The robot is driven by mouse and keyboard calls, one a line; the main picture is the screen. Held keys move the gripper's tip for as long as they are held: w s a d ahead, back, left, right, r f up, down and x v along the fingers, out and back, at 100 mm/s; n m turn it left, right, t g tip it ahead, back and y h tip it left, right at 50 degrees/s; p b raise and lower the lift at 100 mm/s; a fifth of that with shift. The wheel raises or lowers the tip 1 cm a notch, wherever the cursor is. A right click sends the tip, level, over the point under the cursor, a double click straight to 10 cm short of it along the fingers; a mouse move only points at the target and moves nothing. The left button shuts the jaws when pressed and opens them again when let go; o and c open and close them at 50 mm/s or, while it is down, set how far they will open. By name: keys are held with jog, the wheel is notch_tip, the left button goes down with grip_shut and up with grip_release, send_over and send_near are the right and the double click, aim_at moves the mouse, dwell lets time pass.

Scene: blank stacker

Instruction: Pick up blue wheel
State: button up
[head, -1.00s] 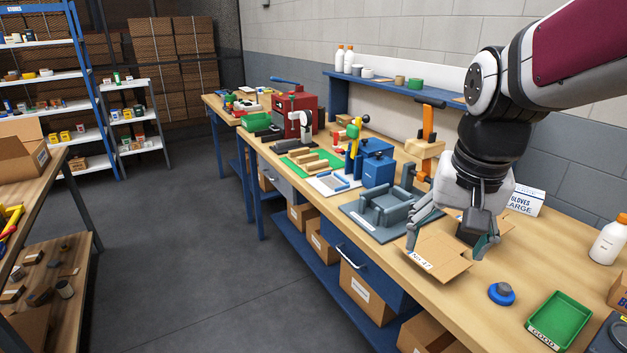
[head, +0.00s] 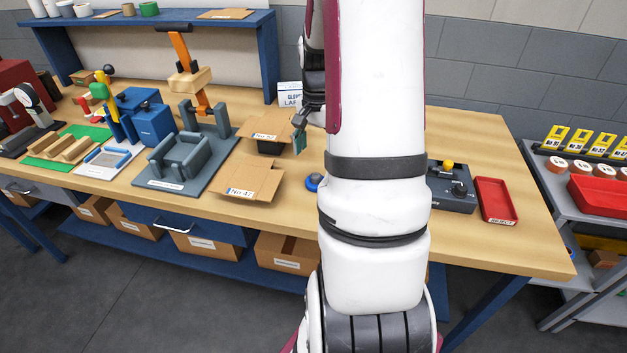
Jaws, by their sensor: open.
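The blue wheel (head: 313,182) lies on the wooden workbench (head: 465,135), right of the cardboard pieces. My white arm hides its right side. My gripper (head: 300,134) shows only in part behind the arm. A teal-grey fingertip hangs down above the bench, farther back than the wheel and near the black bin. The gripper is open and apart from the wheel. Its other finger is hidden.
Left of the wheel are cardboard pieces (head: 248,180), a black bin (head: 270,147) and a grey fixture (head: 185,160). Right of my arm stand a dark control box (head: 452,190) and a red tray (head: 496,200). The bench's back right is clear.

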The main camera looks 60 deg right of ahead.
notch_tip(320, 180, down, 9)
jog(key=shift+w+f+p, duration=0.1)
jog(key=shift+w+p, duration=0.05)
jog(key=shift+p, duration=0.15)
jog(key=c, duration=1.3)
